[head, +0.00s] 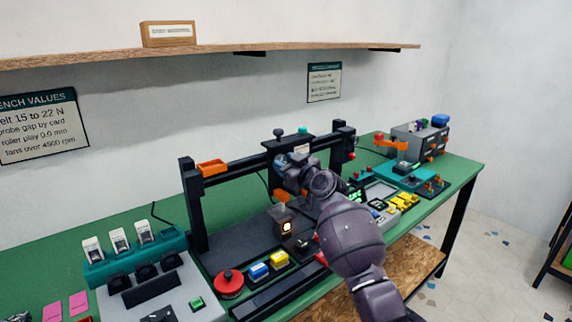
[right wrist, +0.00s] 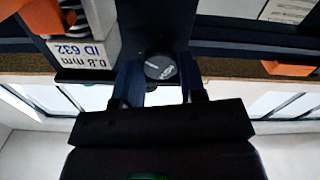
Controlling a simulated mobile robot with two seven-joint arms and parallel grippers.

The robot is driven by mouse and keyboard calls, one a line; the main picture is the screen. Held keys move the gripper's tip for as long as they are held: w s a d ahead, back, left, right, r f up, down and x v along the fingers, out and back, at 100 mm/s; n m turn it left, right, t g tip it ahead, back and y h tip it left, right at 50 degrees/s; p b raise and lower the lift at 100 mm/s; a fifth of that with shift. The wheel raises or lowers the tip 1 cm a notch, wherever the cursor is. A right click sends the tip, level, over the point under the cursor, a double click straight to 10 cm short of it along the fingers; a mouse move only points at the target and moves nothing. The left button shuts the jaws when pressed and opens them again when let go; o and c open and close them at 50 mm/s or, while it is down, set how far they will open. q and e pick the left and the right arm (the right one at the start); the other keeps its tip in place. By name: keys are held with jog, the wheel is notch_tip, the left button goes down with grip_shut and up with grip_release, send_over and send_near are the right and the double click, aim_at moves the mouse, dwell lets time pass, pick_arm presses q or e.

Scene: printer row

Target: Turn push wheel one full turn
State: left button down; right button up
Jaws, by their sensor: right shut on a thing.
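The push wheel (right wrist: 161,67) shows in the right wrist view as a small round dark knob with a pale line and small lettering on its face. My right gripper (right wrist: 158,82) has one finger on each side of the wheel and is shut on it. In the head view my right gripper (head: 289,181) is at the print head on the black printer frame (head: 194,205), and the hand hides the wheel there. My left gripper is not in view.
Below the print head is a small block with a lit window (head: 286,227). A red button (head: 229,282), blue and yellow keys stand at the front. A teal rack with white switches (head: 120,240) is left. A wooden shelf (head: 210,51) runs above.

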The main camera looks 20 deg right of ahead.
dwell(0.3)
jog(key=m+p, duration=0.1)
jog(key=m, duration=0.2)
jog(key=m+p, duration=0.1)
jog(key=m, duration=0.3)
jog(key=shift+r+m, duration=0.1)
jog(key=shift+m, duration=0.2)
jog(key=m+p, duration=0.1)
jog(key=m, duration=0.2)
jog(key=shift+m, duration=0.3)
jog(key=m+p, duration=0.2)
jog(key=m, duration=0.2)
jog(key=shift+m, duration=0.3)
jog(key=m+p, duration=0.1)
jog(key=m, duration=0.2)
jog(key=shift+p, duration=0.35)
jog(key=shift+m+p, duration=0.65)
jog(key=shift+m, duration=1.15)
